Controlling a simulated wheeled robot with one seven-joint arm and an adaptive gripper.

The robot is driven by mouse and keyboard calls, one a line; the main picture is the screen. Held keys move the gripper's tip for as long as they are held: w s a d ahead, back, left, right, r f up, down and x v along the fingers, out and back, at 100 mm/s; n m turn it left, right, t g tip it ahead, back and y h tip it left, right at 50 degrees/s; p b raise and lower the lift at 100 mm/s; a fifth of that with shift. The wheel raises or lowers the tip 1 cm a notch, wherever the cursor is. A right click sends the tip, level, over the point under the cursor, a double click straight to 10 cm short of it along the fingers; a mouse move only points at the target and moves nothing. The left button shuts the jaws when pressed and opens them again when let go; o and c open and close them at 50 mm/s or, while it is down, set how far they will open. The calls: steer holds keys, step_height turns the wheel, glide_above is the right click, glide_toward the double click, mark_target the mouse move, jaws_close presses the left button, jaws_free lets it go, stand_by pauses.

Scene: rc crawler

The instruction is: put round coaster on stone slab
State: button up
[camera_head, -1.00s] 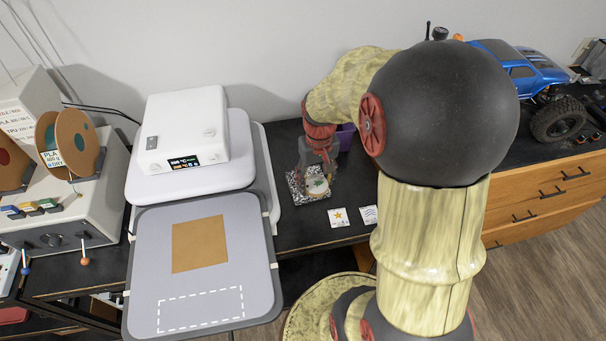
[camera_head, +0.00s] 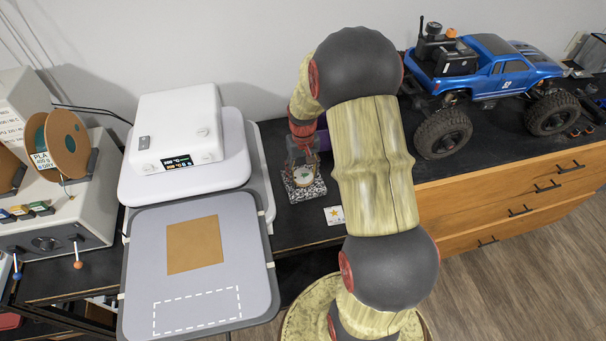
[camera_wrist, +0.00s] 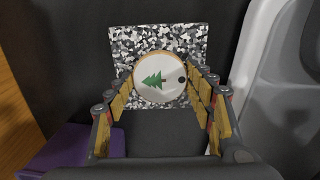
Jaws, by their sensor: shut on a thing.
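The round coaster (camera_wrist: 160,84) is white with a green tree, a black dot and a wood-coloured rim. My gripper (camera_head: 302,168) is shut on it, with a finger at its left and right edges in the wrist view. The stone slab (camera_wrist: 190,38) is square and speckled black, white and grey. In the head view the slab (camera_head: 304,195) lies on the dark bench, beneath my gripper. The coaster appears face-up over the slab, inside its outline. I cannot tell whether it touches the slab. The fingers partly hide the coaster in the head view.
A star tile (camera_head: 334,215) lies in front of the slab. A purple container (camera_head: 323,139) stands behind it. A white device (camera_head: 180,130) and grey plate (camera_head: 245,235) are to the left. A blue crawler (camera_head: 500,68) stands on the right, beyond my arm.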

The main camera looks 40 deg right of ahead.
steer(key=shift+f, duration=0.3)
steer(key=shift+f, duration=0.15)
steer(key=o, duration=1.1)
steer(key=shift+o, duration=0.2)
